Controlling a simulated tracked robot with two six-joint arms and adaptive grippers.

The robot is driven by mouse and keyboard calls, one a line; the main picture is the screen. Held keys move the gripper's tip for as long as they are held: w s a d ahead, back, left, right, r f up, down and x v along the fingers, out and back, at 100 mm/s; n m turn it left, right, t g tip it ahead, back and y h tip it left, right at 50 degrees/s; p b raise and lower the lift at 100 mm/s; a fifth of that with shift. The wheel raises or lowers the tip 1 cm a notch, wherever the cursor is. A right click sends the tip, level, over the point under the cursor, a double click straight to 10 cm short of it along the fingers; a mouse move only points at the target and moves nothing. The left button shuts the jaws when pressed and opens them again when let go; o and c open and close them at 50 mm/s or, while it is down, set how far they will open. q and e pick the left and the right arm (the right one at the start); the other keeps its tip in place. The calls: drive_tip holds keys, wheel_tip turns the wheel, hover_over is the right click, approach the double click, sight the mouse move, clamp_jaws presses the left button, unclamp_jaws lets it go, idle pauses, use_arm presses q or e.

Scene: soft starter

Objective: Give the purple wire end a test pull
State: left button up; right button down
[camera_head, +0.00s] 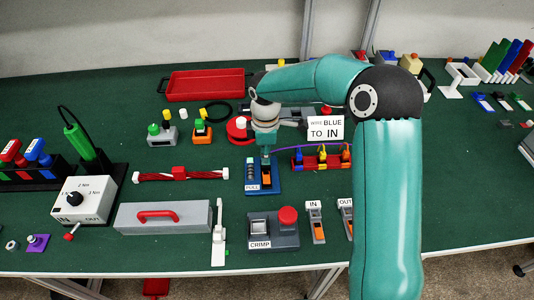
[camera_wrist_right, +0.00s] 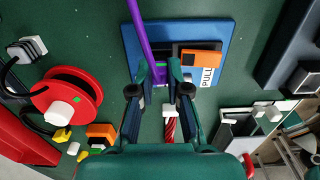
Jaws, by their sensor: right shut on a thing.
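My right gripper (camera_head: 265,155) reaches down over the blue PULL station (camera_head: 275,189). In the right wrist view my right gripper (camera_wrist_right: 160,75) is shut on the purple wire end, beside the orange part (camera_wrist_right: 203,58) of the PULL station (camera_wrist_right: 215,28). The purple wire (camera_wrist_right: 137,25) runs up along the station's left edge in that view. In the head view the purple wire (camera_head: 290,147) arcs right from the gripper toward a red block with several coloured connectors. The exact contact at the fingertips is partly hidden. My left gripper is not in view.
A sign (camera_head: 326,128) reads "WIRE BLUE TO IN". The CRIMP station (camera_head: 285,240) and the IN terminal (camera_head: 315,225) stand in front. A red reel (camera_head: 236,127) is close left of the gripper. A red-and-white bundle (camera_head: 180,175) lies further left.

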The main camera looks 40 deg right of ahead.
drive_tip(key=c, duration=1.1)
unclamp_jaws()
drive_tip(key=shift+f, duration=0.1)
drive_tip(key=shift+o, duration=0.2)
